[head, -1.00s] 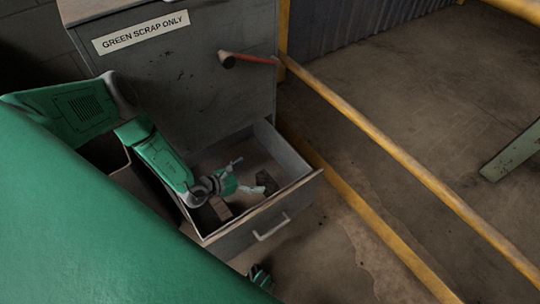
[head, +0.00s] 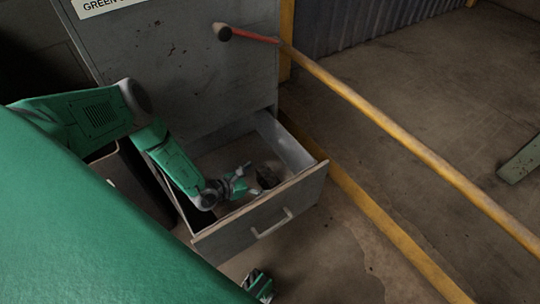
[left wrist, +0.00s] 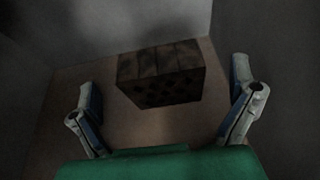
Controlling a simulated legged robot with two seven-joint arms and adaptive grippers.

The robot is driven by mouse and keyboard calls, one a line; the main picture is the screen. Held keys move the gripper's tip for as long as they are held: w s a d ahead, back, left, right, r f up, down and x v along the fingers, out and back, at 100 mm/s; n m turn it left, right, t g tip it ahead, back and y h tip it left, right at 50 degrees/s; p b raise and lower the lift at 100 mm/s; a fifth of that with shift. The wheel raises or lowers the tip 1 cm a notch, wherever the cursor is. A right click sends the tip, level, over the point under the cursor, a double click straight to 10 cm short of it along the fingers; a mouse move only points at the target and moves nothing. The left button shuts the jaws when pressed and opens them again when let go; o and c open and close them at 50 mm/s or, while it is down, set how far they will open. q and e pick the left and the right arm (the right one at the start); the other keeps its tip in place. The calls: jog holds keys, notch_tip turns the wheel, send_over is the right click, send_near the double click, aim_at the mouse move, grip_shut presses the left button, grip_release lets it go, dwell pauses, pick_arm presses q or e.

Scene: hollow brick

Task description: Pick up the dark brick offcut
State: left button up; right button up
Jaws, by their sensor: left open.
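The dark brick offcut (left wrist: 160,75) lies on the floor of the open drawer (head: 262,226). The left wrist view shows its row of dark holes facing me. In the head view the offcut (head: 268,177) is in the drawer's right part, near the side wall. My left gripper (head: 246,182) is inside the drawer, just left of the offcut. Its jaws are open and empty. In the left wrist view the fingers (left wrist: 163,88) stand to either side, with the offcut ahead between them and a gap on both sides.
The grey cabinet (head: 180,70) stands behind the drawer. Yellow rails (head: 400,136) run along the right, with concrete floor beyond. The drawer walls closely surround my left gripper.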

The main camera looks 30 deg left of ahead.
aim_at(267, 175)
pick_arm(q)
jog(key=shift+w+d+f, duration=0.1)
jog(key=shift+w+f, duration=0.05)
jog(key=shift+w, duration=0.15)
jog(key=b+x, duration=0.3)
jog(key=x, duration=0.1)
jog(key=shift+a+f, duration=0.2)
jog(key=shift+a, duration=0.05)
jog(key=shift+w+d+r, duration=0.1)
jog(key=shift+r, duration=0.1)
jog(key=shift+d, duration=0.1)
jog(key=c, duration=1.1)
jog(key=shift+c, duration=0.2)
jog(key=shift+r, duration=0.1)
